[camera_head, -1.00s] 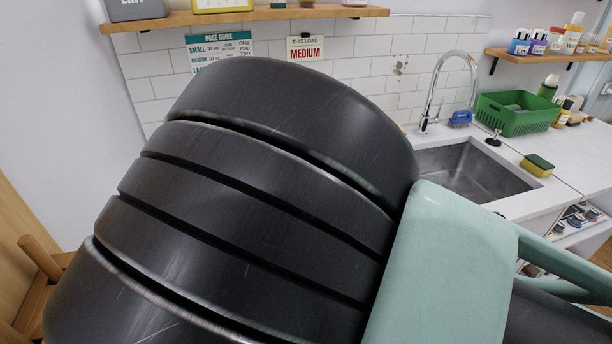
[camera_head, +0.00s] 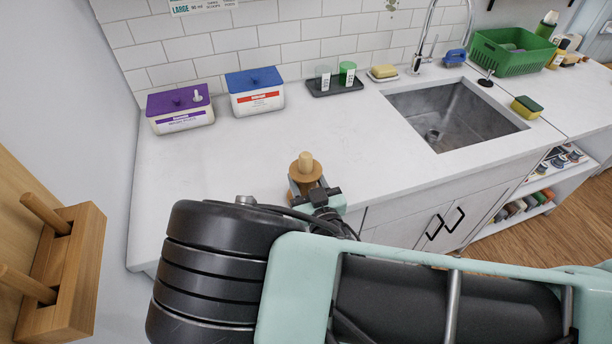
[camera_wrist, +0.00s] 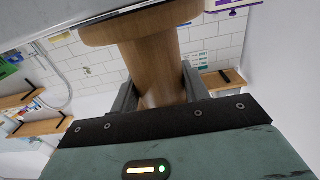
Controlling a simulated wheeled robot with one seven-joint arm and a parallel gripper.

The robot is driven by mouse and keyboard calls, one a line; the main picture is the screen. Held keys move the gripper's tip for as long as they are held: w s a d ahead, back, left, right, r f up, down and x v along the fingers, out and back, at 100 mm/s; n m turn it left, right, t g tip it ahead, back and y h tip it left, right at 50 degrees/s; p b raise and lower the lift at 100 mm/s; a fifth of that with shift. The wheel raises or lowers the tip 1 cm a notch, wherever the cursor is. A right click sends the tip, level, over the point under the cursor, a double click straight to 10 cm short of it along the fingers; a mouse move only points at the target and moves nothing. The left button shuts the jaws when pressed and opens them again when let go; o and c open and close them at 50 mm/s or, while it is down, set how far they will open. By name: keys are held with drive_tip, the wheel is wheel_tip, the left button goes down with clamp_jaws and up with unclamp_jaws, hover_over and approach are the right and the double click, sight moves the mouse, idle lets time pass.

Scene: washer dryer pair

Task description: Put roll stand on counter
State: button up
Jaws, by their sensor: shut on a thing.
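The roll stand (camera_head: 305,168) is a light wooden piece with a round disc and a short peg showing in the head view. In the wrist view its thick wooden post (camera_wrist: 152,68) stands between the fingers, with a wide disc at the top of the picture. My gripper (camera_head: 312,193) is shut on the post, and it also shows in the wrist view (camera_wrist: 158,88). The stand appears over the front part of the white counter (camera_head: 230,150). I cannot tell whether it touches the counter. My arm hides the counter's front edge below it.
A purple-lidded box (camera_head: 180,108), a blue-lidded box (camera_head: 255,92) and a dark tray (camera_head: 335,85) with cups line the back wall. A sink (camera_head: 455,115) lies to the right. A wooden peg rack (camera_head: 85,265) is at far left. The counter's middle is clear.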

drive_tip(key=shift+f, duration=0.2)
drive_tip(key=o, duration=1.2)
drive_tip(key=shift+o, duration=0.2)
drive_tip(key=shift+r, duration=0.25)
drive_tip(key=b+v, duration=0.5)
drive_tip(key=v, duration=0.7)
